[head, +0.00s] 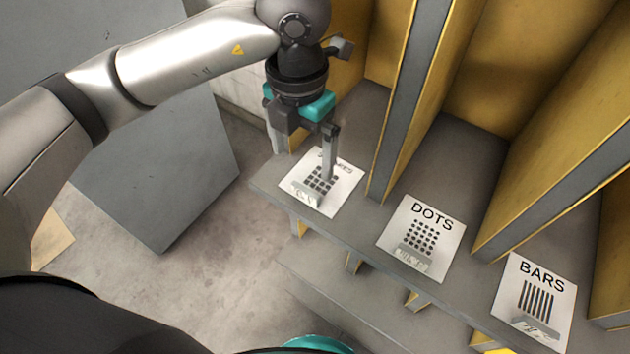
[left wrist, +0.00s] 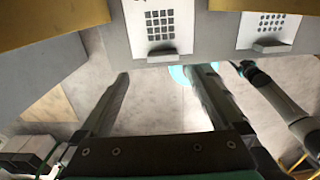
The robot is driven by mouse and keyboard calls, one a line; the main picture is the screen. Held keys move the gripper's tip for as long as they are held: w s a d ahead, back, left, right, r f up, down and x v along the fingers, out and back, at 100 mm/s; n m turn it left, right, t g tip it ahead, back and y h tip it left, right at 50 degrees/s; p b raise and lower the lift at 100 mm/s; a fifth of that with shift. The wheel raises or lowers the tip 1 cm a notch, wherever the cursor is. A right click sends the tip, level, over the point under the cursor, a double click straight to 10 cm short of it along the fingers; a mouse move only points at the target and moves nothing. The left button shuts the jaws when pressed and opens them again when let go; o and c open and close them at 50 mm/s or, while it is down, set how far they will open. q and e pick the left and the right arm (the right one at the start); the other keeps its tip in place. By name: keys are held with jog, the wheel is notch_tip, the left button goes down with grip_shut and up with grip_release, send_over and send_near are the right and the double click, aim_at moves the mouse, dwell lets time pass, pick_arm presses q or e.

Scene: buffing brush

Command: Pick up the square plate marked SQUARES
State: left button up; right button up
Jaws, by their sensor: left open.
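The white square plate (head: 346,191) marked SQUARES lies on the grey shelf at the left end of the row. It carries a grid of dark squares and a small grey tab near its front edge; its label is partly hidden by my finger. My left gripper (head: 304,165) is open and empty, pointing down at the plate, with one finger in front of the plate and the other left of it. In the left wrist view the plate (left wrist: 160,48) shows at the top, beyond the open fingers (left wrist: 158,76). I cannot tell whether a finger touches it.
The DOTS plate (head: 448,225) and BARS plate (head: 562,298) lie to the right on the same shelf (head: 370,226). Upright yellow dividers with grey edges (head: 400,120) stand between the bays. A grey panel (head: 155,165) stands left; bare floor (head: 215,240) shows in front.

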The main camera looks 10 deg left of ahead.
pick_arm(q)
send_over(306, 188)
jog(key=f, duration=0.4)
jog(key=shift+a+f, duration=0.2)
jog(key=shift+a, duration=0.05)
jog(key=f, duration=0.5)
jog(key=shift+d+f, duration=0.1)
jog(key=shift+d, duration=0.15)
jog(key=c, duration=1.5)
